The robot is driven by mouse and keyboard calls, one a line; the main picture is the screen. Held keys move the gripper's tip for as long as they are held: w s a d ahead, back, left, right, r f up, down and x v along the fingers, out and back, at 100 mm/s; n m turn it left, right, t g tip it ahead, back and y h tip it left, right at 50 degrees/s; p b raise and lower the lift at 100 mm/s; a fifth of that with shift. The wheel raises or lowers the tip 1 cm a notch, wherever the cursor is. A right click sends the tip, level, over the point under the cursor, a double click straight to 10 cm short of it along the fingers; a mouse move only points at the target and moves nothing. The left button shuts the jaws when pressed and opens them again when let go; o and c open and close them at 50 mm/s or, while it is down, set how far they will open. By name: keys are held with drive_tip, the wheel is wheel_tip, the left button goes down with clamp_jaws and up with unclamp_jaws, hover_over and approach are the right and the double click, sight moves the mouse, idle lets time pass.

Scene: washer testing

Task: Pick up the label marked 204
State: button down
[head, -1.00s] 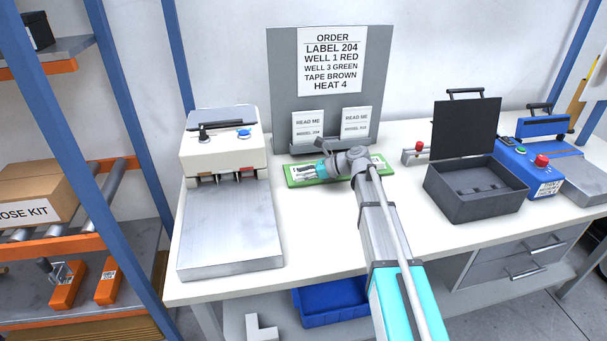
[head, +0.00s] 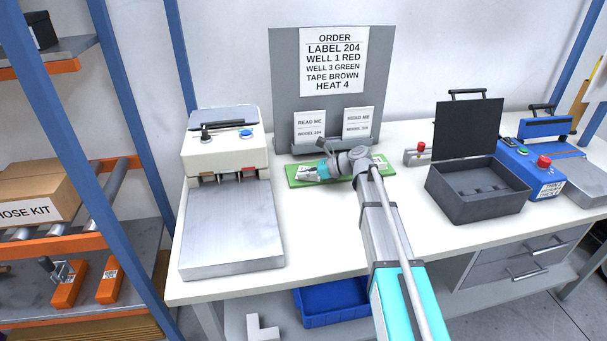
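A green mat (head: 298,183) lies on the white bench in front of the grey order board. A white label (head: 305,171) with dark print shows on the mat's left part; its number is too small to read. Part of another pale piece shows at the mat's right end, behind my arm. My gripper (head: 312,173) is low over the left part of the mat, at the label. Its fingers are small and partly hidden, so I cannot tell whether they are open or touch the label.
The order board (head: 284,85) reads LABEL 204 and has two READ ME cards before it. A white machine with a metal plate (head: 230,230) stands left. An open dark case (head: 475,205) and a blue device (head: 530,170) stand right. Bare bench lies in front of the mat.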

drive_tip(key=shift+r, duration=0.15)
wheel_tip(320, 180, up, 10)
drive_tip(key=p, duration=1)
drive_tip(key=shift+f, duration=0.2)
